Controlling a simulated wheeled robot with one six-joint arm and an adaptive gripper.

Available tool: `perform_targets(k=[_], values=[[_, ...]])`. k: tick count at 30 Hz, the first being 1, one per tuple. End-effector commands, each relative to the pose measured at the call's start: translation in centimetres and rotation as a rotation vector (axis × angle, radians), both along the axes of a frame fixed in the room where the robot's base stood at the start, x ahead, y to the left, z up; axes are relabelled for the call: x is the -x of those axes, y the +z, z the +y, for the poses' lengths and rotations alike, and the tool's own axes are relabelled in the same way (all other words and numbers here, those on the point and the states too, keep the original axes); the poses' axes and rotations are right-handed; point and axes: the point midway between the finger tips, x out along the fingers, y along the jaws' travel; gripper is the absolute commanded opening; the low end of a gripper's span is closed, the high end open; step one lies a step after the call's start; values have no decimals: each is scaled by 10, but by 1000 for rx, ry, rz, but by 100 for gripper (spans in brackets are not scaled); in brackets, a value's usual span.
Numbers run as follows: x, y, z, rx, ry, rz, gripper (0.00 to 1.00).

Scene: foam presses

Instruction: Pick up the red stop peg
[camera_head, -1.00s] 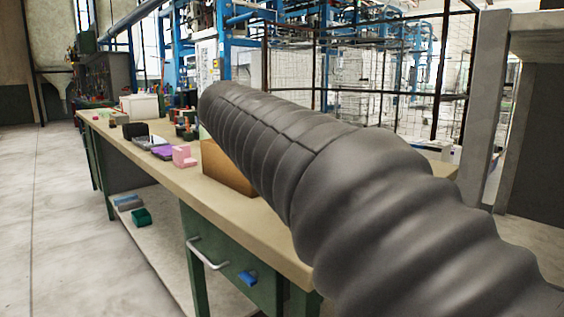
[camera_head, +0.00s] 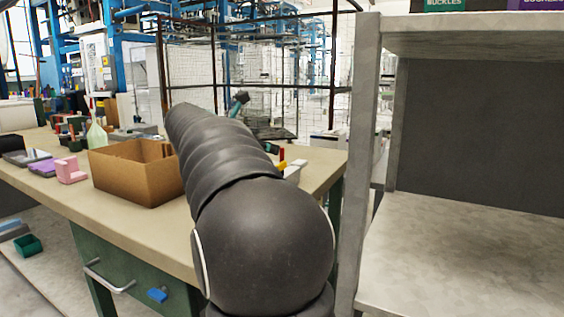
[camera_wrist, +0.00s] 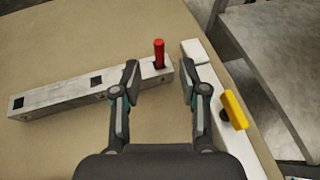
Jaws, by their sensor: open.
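The red stop peg (camera_wrist: 159,54) stands upright at the right end of a grey bar with square holes (camera_wrist: 68,97) in the wrist view. My gripper (camera_wrist: 158,76) is open, with one finger on each side of the peg's line. The fingers look apart from the peg; I cannot tell their height above the bar. In the head view a small bit of red (camera_head: 281,154) shows beyond my arm, probably the peg. My gripper is hidden there behind my arm.
A white bar with a yellow handle (camera_wrist: 234,110) lies right of my gripper. A cardboard box (camera_head: 134,172) stands on the workbench (camera_head: 150,236), left of my arm. A pink block (camera_head: 70,170) is farther left. Grey shelving (camera_head: 460,235) stands at right.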

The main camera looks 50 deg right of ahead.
Motion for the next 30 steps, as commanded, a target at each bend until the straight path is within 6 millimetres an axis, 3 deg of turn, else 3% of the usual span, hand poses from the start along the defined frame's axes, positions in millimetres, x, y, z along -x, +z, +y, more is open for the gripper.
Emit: perform_targets(k=[3,13,21,29,30], values=[[0,-6,-14,-1,-2,1,43],[-1,-14,-31,-1,-1,-1,43],[-2,-29,-63,-1,-3,-1,43],[-3,-31,-67,-1,0,-2,43],[-3,-31,-67,-1,0,-2,36]])
